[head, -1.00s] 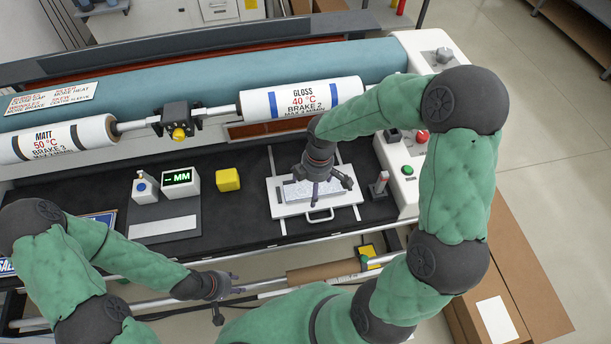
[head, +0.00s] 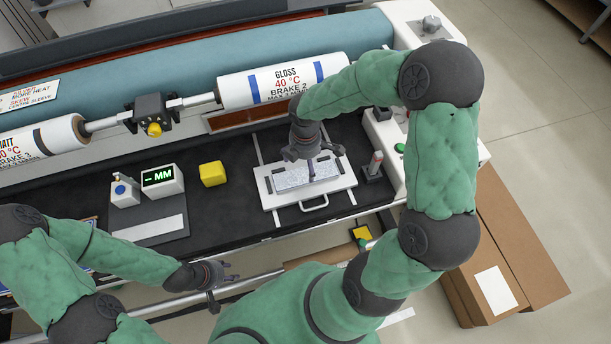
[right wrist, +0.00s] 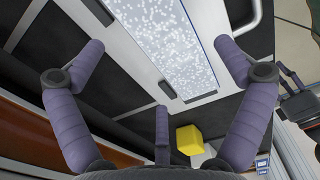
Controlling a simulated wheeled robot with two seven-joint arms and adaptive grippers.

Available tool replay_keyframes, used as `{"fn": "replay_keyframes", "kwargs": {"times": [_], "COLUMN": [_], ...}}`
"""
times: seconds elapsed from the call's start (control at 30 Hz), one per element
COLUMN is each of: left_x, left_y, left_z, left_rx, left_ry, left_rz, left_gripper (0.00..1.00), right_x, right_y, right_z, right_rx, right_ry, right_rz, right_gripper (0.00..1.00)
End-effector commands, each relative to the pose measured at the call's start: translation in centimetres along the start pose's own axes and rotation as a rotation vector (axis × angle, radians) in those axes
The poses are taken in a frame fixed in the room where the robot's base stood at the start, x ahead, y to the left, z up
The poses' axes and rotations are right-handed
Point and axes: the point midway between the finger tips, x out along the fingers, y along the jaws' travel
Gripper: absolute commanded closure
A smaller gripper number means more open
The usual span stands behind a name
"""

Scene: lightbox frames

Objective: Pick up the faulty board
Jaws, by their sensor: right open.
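A speckled pale board (head: 291,179) lies in a white frame (head: 312,194) with a handle at its front, on the black table. I cannot see a fault on it. In the right wrist view the speckled board (right wrist: 180,45) shows between my spread fingers. My right gripper (head: 312,168) is open and empty above the board, hiding part of it in the head view.
A yellow block (head: 212,174), a display reading MM (head: 161,180) and a white bottle (head: 124,192) stand left of the frame. A small post with a red tip (head: 375,164) stands close on its right. Printed rollers (head: 283,82) run behind.

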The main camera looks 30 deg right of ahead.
Motion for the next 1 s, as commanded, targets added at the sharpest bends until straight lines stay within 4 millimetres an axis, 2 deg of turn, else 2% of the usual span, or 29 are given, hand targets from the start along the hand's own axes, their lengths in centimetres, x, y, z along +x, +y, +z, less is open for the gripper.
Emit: {"fn": "replay_keyframes", "kwargs": {"times": [0.1, 0.23, 0.5, 0.53, 0.7, 1.0], "left_x": [0.8, 1.2, 1.2, 1.2, 1.2, 1.2], "left_y": [-0.3, -0.4, -0.4, -0.4, -0.4, -0.4], "left_z": [0.0, -0.1, -0.1, -0.1, -0.1, -0.1], "left_rx": [0.0, 0.0, 0.0, 0.0, 0.0, 0.0], "left_ry": [0.0, 0.0, 0.0, 0.0, 0.0, 0.0], "left_rz": [0.0, 0.0, 0.0, 0.0, 0.0, 0.0], "left_gripper": [0.6, 0.6, 0.6, 0.6, 0.6, 0.6], "right_x": [2.0, 3.7, 4.0, 4.0, 4.0, 4.0], "right_y": [-0.1, -0.1, 0.0, 0.0, 0.0, -0.1], "right_z": [-0.3, -0.3, -0.3, -0.3, -0.3, -0.3], "right_rx": [-0.001, 0.001, 0.001, 0.001, 0.0, 0.001], "right_ry": [0.0, 0.001, 0.001, 0.001, 0.001, 0.001], "right_rz": [-0.004, -0.004, -0.001, -0.001, -0.001, -0.002], "right_gripper": [0.0, 0.0, 0.0, 0.06, 0.5, 0.51]}}
